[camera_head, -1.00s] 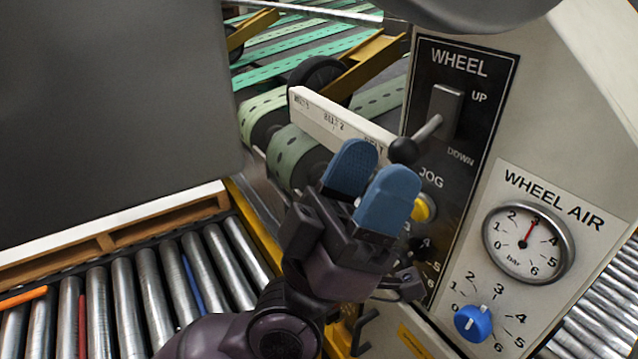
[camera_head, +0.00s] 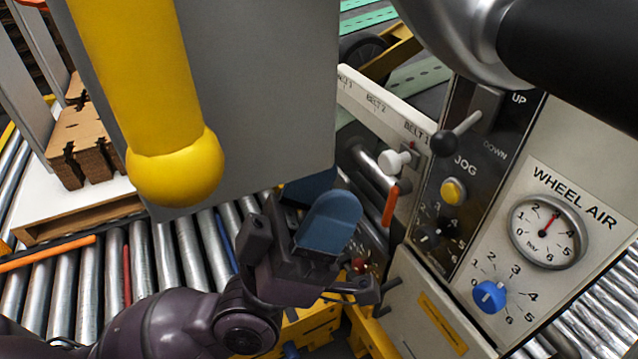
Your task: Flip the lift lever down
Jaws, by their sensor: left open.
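A lever with a black ball knob (camera_head: 443,143) and a grey shaft stands out from the dark control panel on the right, beside the marks UP and DOWN. The word LIFT does not show on it. The knob points toward the lower left. My left gripper (camera_head: 318,203), with blue finger pads, is open and empty. It is below and left of the knob in the picture, clear of it, and one pad is partly hidden behind the other. My right gripper is not in view.
A yellow JOG button (camera_head: 453,191), a small black knob (camera_head: 430,237), a blue dial (camera_head: 489,296) and a gauge (camera_head: 546,231) share the panel. A white knob (camera_head: 392,161) and an orange-tipped lever (camera_head: 390,206) lie left of it. A yellow round-ended bar (camera_head: 172,172) hangs upper left.

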